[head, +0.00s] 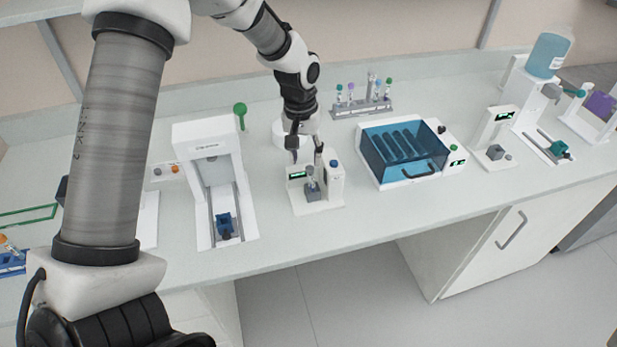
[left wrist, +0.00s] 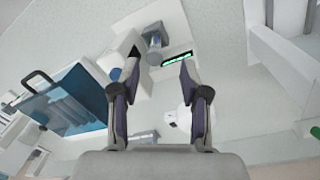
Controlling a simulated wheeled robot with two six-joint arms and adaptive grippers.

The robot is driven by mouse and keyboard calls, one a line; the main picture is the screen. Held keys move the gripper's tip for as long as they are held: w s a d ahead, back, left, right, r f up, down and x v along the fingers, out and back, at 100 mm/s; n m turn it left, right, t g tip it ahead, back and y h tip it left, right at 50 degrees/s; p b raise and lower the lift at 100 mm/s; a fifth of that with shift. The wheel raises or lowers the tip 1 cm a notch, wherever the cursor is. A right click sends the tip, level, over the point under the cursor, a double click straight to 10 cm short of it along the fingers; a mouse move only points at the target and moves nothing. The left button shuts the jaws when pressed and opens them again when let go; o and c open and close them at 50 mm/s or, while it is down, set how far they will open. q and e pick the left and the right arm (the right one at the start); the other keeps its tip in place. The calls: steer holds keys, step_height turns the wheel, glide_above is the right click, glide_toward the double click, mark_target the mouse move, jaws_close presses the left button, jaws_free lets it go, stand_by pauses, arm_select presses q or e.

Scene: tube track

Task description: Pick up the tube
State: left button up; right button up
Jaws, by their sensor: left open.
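A small white device (head: 325,196) with a green display stands on the bench, with a grey block (head: 312,194) at its front. A slim tube (head: 310,173) appears to stand upright in the block. My left gripper (head: 306,158) is open just above and behind the device, pointing down. In the left wrist view its two fingers (left wrist: 159,76) are apart with nothing between them. The grey block (left wrist: 152,38) and the green display (left wrist: 177,58) lie beyond the fingertips there. Whether a finger touches the device is unclear. My right gripper is not in view.
A blue-lidded box (head: 403,153) stands to the right and a white machine (head: 208,150) to the left. A rack of capped tubes (head: 361,106) stands behind. More devices line the right end. The bench front strip is clear.

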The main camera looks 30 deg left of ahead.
mark_target(309, 168)
arm_select(q)
steer(key=f+p, duration=0.1)
steer(key=f, duration=0.1)
steer(key=f+p, duration=0.1)
steer(key=f, duration=0.2)
steer(key=d+f+p, duration=0.1)
steer(key=f, duration=0.1)
steer(key=shift+w+f, duration=0.2)
steer(key=shift+w, duration=0.1)
steer(key=shift+a+f, duration=0.1)
steer(key=shift+f, duration=0.15)
steer(key=shift+c, duration=0.3)
jaws_close()
